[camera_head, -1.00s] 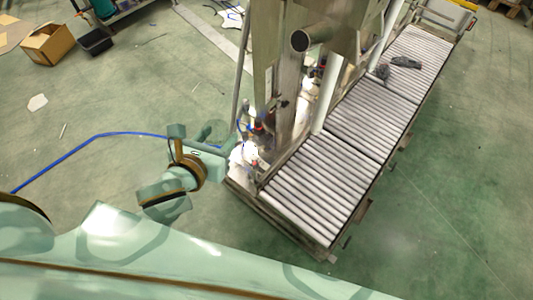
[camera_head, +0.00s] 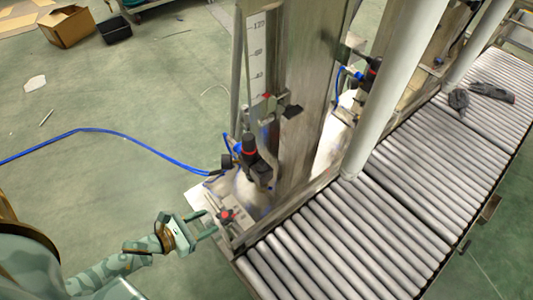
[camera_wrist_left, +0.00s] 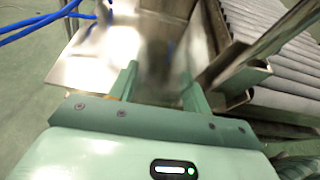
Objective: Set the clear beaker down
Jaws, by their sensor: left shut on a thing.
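My left gripper (camera_head: 209,224) is low by the near corner of the machine's base, left of the roller conveyor. In the left wrist view its two fingers (camera_wrist_left: 160,90) stand apart, shut on the clear beaker (camera_wrist_left: 160,62). The beaker shows only as a faint see-through blur between and beyond the fingers, over a shiny metal surface (camera_wrist_left: 105,52). Its rim and bottom are hard to make out, so I cannot tell whether it touches the surface. My right gripper is not in view.
The roller conveyor (camera_head: 345,235) runs to the upper right, with dark gloves (camera_head: 490,92) on its far part. A steel post (camera_head: 310,90) and a pale pipe (camera_head: 390,85) rise beside it. A blue hose (camera_head: 120,135) crosses the floor. A cardboard box (camera_head: 68,27) stands far left.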

